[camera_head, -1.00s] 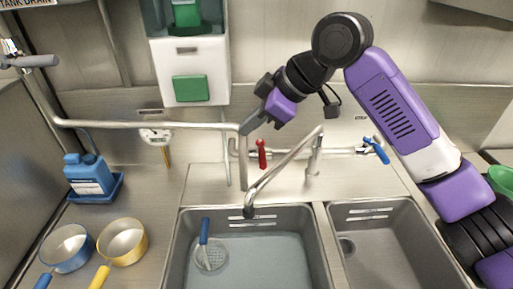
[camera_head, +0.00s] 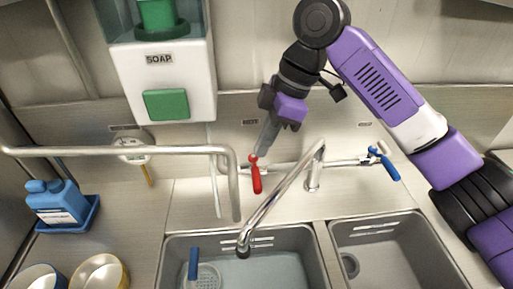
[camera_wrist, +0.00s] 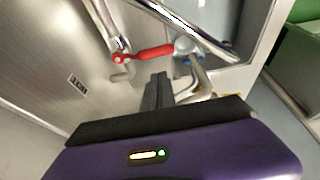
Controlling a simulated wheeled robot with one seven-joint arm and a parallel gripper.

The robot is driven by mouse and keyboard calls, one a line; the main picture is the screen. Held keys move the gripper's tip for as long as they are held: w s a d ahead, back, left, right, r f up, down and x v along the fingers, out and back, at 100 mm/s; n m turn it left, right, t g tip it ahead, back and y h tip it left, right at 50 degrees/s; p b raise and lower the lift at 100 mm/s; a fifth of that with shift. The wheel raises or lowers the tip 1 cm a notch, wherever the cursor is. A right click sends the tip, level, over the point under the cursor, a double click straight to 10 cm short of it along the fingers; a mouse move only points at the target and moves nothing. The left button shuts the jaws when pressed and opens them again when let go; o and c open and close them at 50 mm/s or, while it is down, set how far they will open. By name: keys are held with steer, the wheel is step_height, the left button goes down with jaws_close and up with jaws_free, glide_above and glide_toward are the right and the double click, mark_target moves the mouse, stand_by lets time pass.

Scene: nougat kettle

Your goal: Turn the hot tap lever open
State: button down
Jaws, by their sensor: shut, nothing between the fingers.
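The hot tap lever (camera_head: 257,178) is red and sits at the left end of the tap body behind the sinks. In the head view it points down toward the sinks. It also shows in the wrist view (camera_wrist: 152,53), just beyond my fingertips. My gripper (camera_head: 260,152) is shut and empty, pointing down, its tips at or very near the top of the red lever. I cannot tell whether they touch it. The blue lever (camera_head: 389,167) is at the right end of the tap. The curved spout (camera_head: 275,203) reaches over the left sink.
A pipe (camera_head: 120,151) runs across the left in front of the wall. A soap dispenser (camera_head: 163,75) hangs above it. The left sink (camera_head: 285,235) holds water and a blue-handled strainer (camera_head: 194,264).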

mark_target(255, 170)
steer(key=p+x, duration=0.1)
steer(key=x, duration=0.7)
steer(key=shift+f, duration=0.4)
steer(key=shift+p, duration=0.3)
